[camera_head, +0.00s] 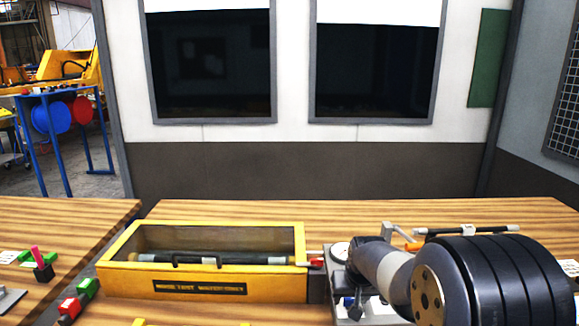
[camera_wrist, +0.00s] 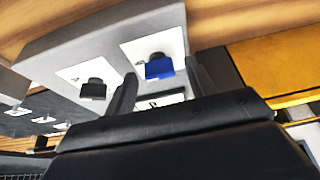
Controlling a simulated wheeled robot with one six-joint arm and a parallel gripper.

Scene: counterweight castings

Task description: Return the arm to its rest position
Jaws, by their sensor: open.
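My arm (camera_head: 480,285) fills the lower right of the head view, over a grey control box (camera_head: 343,290). My gripper (camera_wrist: 161,68) shows in the wrist view with its two dark fingers apart and nothing held between them. Beyond the fingers is the grey box, with a blue knob (camera_wrist: 158,67) and a black knob (camera_wrist: 93,88) on white labels. The blue knob appears between the fingers in the picture; I cannot tell how far off it is. In the head view the fingers are hidden behind or below the arm.
A yellow case (camera_head: 120,275) with a clear top holds a dark rod, left of the arm. A dark rod (camera_head: 470,231) lies behind the arm. Another wooden table (camera_head: 60,215) with small coloured parts stands left, across a gap. The wooden tabletop (camera_head: 230,208) behind the case is clear.

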